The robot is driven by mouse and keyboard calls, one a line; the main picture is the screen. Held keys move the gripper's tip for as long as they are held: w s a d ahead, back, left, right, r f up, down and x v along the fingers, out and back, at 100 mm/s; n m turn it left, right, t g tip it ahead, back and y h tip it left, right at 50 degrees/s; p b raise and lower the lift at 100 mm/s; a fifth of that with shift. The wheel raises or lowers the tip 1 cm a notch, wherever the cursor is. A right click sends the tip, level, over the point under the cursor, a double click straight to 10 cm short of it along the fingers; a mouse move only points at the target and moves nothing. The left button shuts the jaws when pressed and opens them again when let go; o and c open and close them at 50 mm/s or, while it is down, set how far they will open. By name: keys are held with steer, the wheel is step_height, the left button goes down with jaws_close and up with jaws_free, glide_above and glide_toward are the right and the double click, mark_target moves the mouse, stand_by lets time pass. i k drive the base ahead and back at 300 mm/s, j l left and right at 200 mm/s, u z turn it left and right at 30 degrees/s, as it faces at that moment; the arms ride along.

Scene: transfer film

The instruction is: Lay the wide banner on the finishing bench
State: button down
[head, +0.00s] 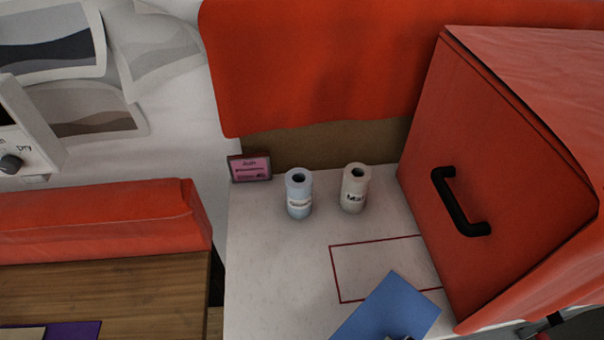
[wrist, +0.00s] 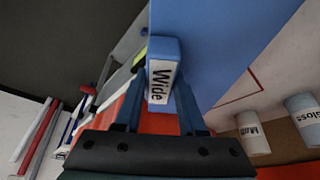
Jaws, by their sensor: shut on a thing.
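The wide banner shows as a flat blue sheet (head: 392,308) at the bottom of the head view, partly cut off by the frame edge. It also shows in the wrist view (wrist: 215,40), with a blue block lettered "Wide" (wrist: 160,80) at its end. My gripper (wrist: 160,72) is shut on this block, one finger on each side. A white bench top (head: 275,270) with a red rectangular outline (head: 333,272) lies below. The sheet overlaps the outline's lower part in the head view. I cannot tell whether the sheet touches the bench.
A large red box with a black handle (head: 460,204) stands at the bench's right. A pale blue roll (head: 299,198) and a cream roll (head: 353,190) stand at the back, beside a pink framed sign (head: 250,168). A wooden table (head: 110,285) is at left.

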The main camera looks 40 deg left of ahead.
mark_target(130, 288)
steer(key=k+j, duration=0.8)
steer(key=j, duration=0.25)
steer(key=k+j, duration=0.1)
steer(key=j, duration=0.25)
steer(key=k+j, duration=0.15)
steer(key=j, duration=0.15)
steer(key=k+j, duration=0.1)
steer(key=j, duration=0.25)
steer(key=i, duration=0.1)
